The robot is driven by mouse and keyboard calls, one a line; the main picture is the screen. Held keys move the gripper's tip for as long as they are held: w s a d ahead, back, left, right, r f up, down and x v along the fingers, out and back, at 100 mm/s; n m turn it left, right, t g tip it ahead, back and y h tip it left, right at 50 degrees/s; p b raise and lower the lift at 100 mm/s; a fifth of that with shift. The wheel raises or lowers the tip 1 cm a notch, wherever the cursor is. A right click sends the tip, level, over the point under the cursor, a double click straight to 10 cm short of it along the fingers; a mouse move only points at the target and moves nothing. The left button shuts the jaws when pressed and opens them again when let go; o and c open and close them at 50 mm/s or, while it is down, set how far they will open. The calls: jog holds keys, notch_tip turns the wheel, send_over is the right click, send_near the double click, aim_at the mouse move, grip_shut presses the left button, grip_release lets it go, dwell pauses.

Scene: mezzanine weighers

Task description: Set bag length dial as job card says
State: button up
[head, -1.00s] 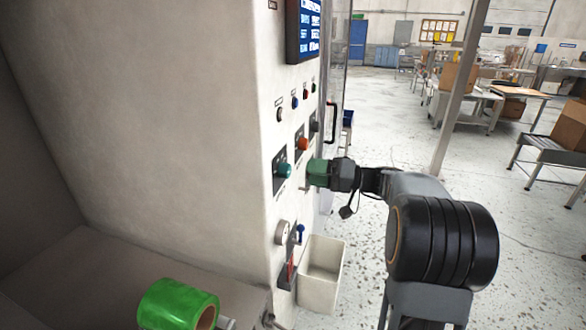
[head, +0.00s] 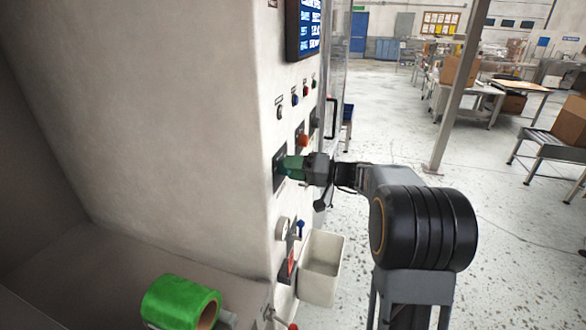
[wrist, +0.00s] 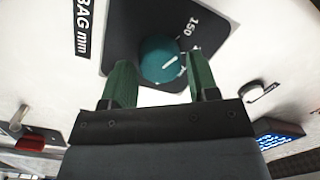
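The bag length dial is a teal knob (wrist: 163,60) with a white pointer line on a dark plate (wrist: 125,25), beside a label (wrist: 83,28) reading "BAG mm" in the wrist view. The number 150 shows near the pointer. My gripper (wrist: 160,85) has its two green fingers apart, one on each side of the knob; I cannot tell if they touch it. In the head view my gripper (head: 290,167) is at the dial on the machine panel and hides most of it. No job card is readable.
An orange knob (head: 302,140) sits above the dial, with small buttons higher up. A display (head: 305,30) hangs at the top.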

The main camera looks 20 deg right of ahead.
jog(key=c, duration=0.6)
jog(key=shift+c, duration=0.2)
jog(key=shift+m, duration=0.3)
jog(key=shift+f+m+t+b, duration=0.15)
jog(key=shift+m+b, duration=0.2)
jog(key=shift+m, duration=1.75)
jog(key=shift+m+t+b, duration=0.15)
jog(key=shift+m+b, duration=0.15)
jog(key=shift+m, duration=1.8)
jog(key=o, duration=0.9)
